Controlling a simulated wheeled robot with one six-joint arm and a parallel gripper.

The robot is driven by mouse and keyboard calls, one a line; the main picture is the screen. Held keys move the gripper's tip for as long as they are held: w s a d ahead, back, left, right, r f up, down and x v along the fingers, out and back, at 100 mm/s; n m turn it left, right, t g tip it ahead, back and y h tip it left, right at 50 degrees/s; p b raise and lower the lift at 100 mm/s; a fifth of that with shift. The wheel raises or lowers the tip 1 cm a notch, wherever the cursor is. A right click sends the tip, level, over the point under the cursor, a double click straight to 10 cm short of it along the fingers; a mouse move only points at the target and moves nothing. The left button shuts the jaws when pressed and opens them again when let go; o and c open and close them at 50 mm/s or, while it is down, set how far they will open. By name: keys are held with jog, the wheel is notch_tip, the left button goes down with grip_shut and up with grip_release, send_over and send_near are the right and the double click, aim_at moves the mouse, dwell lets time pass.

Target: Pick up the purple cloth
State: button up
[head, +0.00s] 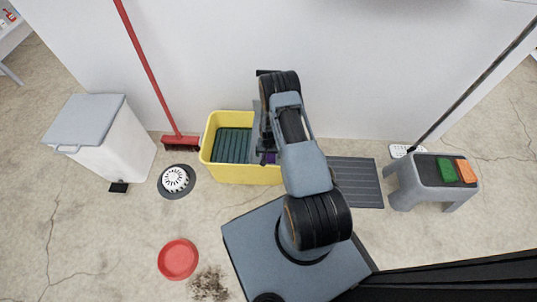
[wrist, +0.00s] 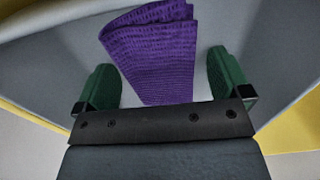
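The purple cloth (wrist: 155,50) is folded, with a ribbed weave, and lies on a grey surface in the wrist view. In the head view only a small purple patch of it (head: 269,158) shows, at the right part of a yellow tub (head: 240,174); my arm hides the rest. My gripper (wrist: 164,78) is open, with a green finger on each side of the cloth and a visible gap to it at right. In the head view my gripper (head: 264,143) is over the tub's right part. I cannot tell how far above the cloth it is.
A dark green ribbed insert (head: 233,145) fills the tub's left part. A red broom (head: 180,142) and white bin (head: 105,145) stand left. A grey mat (head: 357,182) and a grey stool (head: 440,190) are right. A red bowl (head: 178,259) is on the floor in front.

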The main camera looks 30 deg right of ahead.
jog(key=c, duration=1)
